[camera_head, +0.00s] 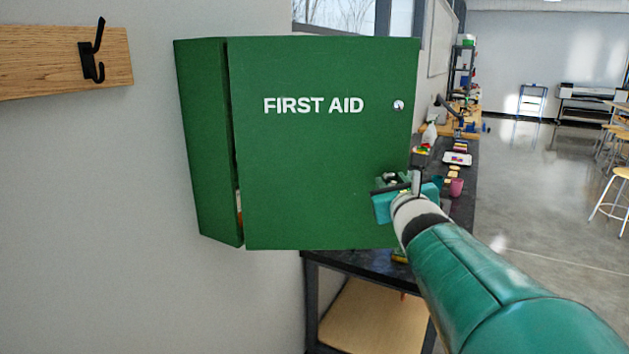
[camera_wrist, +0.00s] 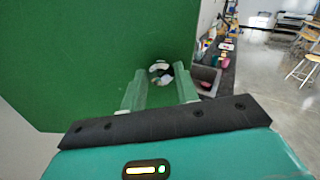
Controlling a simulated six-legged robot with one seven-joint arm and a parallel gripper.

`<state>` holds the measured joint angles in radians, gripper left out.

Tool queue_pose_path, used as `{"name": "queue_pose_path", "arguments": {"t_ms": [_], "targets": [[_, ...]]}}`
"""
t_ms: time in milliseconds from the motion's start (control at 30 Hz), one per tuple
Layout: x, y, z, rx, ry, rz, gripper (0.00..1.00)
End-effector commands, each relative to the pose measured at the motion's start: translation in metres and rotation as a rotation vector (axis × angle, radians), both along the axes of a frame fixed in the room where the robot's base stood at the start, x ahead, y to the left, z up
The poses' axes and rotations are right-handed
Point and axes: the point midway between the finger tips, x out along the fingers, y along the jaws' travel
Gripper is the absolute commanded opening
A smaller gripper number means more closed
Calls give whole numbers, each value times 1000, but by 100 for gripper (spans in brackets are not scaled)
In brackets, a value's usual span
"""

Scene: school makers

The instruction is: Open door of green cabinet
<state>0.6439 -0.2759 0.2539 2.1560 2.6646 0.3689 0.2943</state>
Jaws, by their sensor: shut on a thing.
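The green cabinet (camera_head: 205,140) hangs on the wall, with its left side showing. Its door (camera_head: 320,170) bears the words FIRST AID and has a small round lock (camera_head: 398,104) near the upper right. A narrow dark gap runs along the door's left edge, with a bit of something pale and orange inside. My gripper (camera_head: 393,181) is at the door's lower right edge. In the wrist view, its two fingers (camera_wrist: 160,85) stand close around a small part at the door's edge, seemingly the handle, and are shut on it. The handle is mostly hidden by the fingers.
A dark workbench (camera_head: 462,190) with several small items runs behind the door on the right. A wooden rail with a black hook (camera_head: 92,55) is on the wall at left. Open floor (camera_head: 540,190) lies to the right, with stools (camera_head: 612,185) at the far right.

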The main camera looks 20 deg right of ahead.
Motion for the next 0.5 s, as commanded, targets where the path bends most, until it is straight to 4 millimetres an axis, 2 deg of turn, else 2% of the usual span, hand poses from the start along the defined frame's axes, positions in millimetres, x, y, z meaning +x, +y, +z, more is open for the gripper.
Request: {"name": "queue_pose_path", "arguments": {"t_ms": [300,333,400,500], "targets": [[-1,-1,3,-1,-7,-2,0],[-1,-1,3,-1,-7,-2,36],[-1,-1,3,0,-5,-2,50],[-2,-2,1,0,-3,-3,52]]}}
